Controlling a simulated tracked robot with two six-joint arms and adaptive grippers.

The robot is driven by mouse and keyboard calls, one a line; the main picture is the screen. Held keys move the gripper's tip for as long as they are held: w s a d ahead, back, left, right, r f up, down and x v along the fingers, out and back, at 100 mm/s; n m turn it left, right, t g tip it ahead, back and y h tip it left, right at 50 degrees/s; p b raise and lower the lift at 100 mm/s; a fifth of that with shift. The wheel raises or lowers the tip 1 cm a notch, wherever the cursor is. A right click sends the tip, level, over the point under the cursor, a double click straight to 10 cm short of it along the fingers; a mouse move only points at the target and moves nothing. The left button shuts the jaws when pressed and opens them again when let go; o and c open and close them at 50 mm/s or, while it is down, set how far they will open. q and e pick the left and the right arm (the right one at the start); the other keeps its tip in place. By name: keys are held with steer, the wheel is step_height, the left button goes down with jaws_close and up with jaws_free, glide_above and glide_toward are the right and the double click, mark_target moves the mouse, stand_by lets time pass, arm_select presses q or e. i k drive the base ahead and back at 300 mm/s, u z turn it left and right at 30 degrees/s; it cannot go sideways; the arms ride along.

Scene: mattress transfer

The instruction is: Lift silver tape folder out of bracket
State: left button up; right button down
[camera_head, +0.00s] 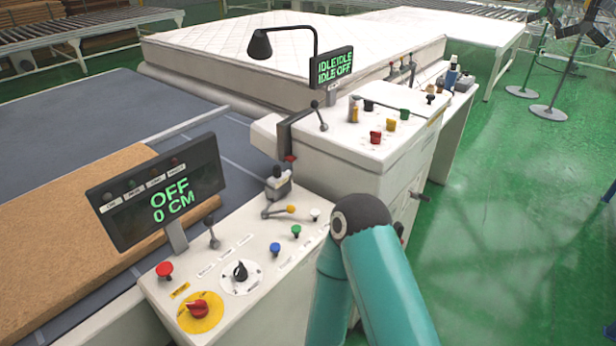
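A small silver-grey metal piece (278,184) sits at the back edge of the near control console, beside the larger machine housing. It may be the tape folder in its bracket, but it is too small to tell the two apart. A teal arm link of mine with a dark joint rises from the bottom, in front of the console's right side. Neither of my grippers shows, so I cannot see where they are relative to the silver piece.
The near console (220,262) carries a display (157,193), knobs and levers. The machine housing (350,140) behind has a second display (332,67), a lamp (262,43) and several buttons. A white mattress (210,50) lies behind. Green floor (500,220) at right is mostly clear.

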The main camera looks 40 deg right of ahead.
mark_target(279, 178)
steer(key=z, duration=1)
steer(key=k, duration=1.25)
steer(key=z, duration=0.15)
steer(key=i, duration=0.55)
steer(key=z, duration=0.7)
steer(key=i, duration=0.8)
steer(key=u, duration=0.3)
